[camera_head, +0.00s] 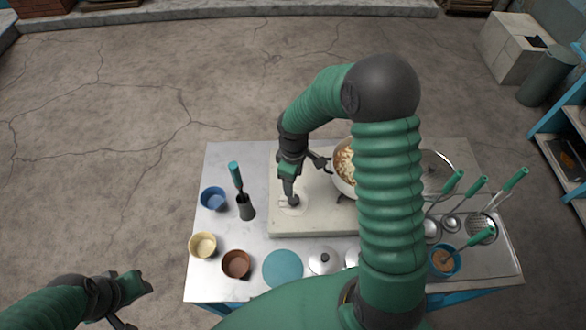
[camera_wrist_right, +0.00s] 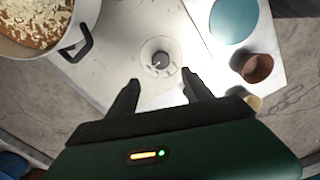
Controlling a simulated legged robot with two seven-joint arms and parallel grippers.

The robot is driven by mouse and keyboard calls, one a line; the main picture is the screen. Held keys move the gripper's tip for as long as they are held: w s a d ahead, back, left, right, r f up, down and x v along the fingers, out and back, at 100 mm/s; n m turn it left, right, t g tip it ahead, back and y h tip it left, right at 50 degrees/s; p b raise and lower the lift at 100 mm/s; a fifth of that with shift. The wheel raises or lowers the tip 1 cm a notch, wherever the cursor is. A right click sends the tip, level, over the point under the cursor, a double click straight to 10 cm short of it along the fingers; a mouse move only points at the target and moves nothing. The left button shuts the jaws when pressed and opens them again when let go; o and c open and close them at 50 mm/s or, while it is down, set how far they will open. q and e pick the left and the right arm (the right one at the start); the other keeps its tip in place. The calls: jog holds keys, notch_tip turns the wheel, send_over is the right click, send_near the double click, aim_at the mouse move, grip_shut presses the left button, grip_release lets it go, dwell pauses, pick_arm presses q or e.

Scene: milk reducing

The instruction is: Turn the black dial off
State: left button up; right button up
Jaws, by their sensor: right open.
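The black dial (camera_wrist_right: 160,60) is a small dark knob on a round pale plate. It sits on the light stove slab (camera_head: 315,222). In the right wrist view the dial lies just ahead of my right gripper (camera_wrist_right: 163,88), between the lines of its two fingers. The fingers are apart with nothing between them. In the head view my right gripper (camera_head: 291,196) is over the round plate and mostly hides the dial. My left gripper (camera_head: 127,300) is at the lower left, away from the table; its finger opening is unclear.
A pot of food (camera_wrist_right: 35,22) with a dark handle is beside the dial. Several green-handled utensils stand right. My right arm hides part of the table.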

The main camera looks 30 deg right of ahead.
notch_tip(320, 180, up, 7)
jog(key=shift+f, duration=0.15)
